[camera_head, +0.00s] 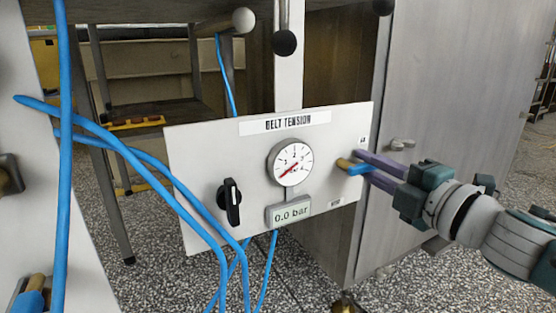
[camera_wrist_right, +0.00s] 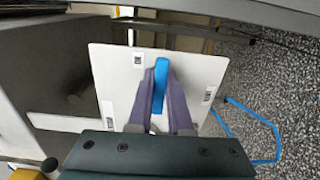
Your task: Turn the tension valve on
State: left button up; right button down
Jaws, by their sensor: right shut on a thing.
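A white panel (camera_head: 230,150) labelled BELT TENSION stands in the middle of the head view. It carries a round gauge (camera_head: 290,162) with a red needle, a display (camera_head: 288,212) reading 0.0 bar and a black knob (camera_head: 231,202) with its grip near upright. At the panel's right side is a valve with a blue lever (camera_head: 357,169) on a brass body (camera_head: 344,163). My right gripper (camera_head: 366,168) is shut on the blue lever, with one purple finger on each side. The lever also shows between the fingers in the right wrist view (camera_wrist_right: 160,80). My left gripper is not in view.
Blue hoses (camera_head: 150,178) loop in front of the panel's left side and hang below it. Round-ended rods (camera_head: 284,42) stick out above the panel. A grey cabinet door (camera_head: 455,90) with a handle (camera_head: 402,144) stands behind my right arm.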

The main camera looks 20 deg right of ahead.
jog(key=c, duration=0.8)
grip_release()
jog(key=shift+c, duration=0.2)
jog(key=shift+s, duration=0.15)
jog(key=s+p, duration=0.3)
jog(key=s, duration=0.6)
jog(key=shift+s+d, duration=0.35)
jog(key=shift+d, duration=0.05)
jog(key=shift+r, duration=0.1)
